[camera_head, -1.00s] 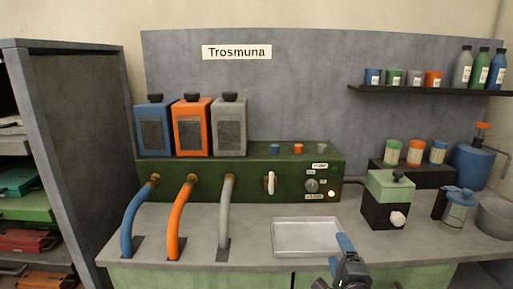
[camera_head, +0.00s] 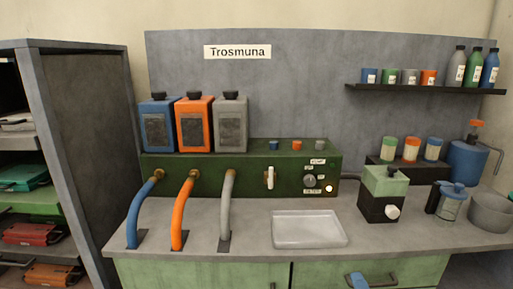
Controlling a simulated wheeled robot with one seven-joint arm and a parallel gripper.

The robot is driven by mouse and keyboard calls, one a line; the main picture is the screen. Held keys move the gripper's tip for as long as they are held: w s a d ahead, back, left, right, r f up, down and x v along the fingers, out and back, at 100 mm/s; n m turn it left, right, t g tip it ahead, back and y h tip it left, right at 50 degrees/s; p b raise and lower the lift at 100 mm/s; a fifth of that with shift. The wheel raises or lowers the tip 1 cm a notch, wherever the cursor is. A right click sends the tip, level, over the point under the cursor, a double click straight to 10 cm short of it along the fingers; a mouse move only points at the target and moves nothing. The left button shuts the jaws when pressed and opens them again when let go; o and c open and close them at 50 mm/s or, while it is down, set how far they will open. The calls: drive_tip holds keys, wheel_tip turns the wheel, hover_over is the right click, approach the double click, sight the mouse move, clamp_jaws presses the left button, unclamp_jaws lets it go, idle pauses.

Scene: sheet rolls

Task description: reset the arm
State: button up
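My gripper (camera_head: 357,281) shows only as a blue tip at the bottom edge, in front of the green cabinet front and below the tray. The rest of it and my arm are out of view, so its opening does not show. It seems to hold nothing in the part that shows.
An empty grey tray (camera_head: 308,229) lies on the counter (camera_head: 190,210). Behind it stands a green machine (camera_head: 240,179) with three hoses. A grinder-like box (camera_head: 382,192), a blue-lidded jar (camera_head: 452,203) and a grey bowl (camera_head: 490,212) stand right. A shelf unit (camera_head: 85,150) stands left.

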drive_tip(key=s+d+f+n+g, duration=0.15)
drive_tip(key=s+n, duration=0.65)
drive_tip(key=s, duration=1.7)
drive_tip(key=s+a+r+n, duration=0.2)
drive_tip(key=s+r+n, duration=0.2)
drive_tip(key=s, duration=0.6)
drive_tip(key=s+a+r+n+g, duration=0.1)
drive_tip(key=s+r+n, duration=0.3)
drive_tip(key=s+r, duration=0.5)
drive_tip(key=shift+s+a+r, duration=0.25)
drive_tip(key=shift+s+a, duration=0.2)
drive_tip(key=shift+s, duration=0.1)
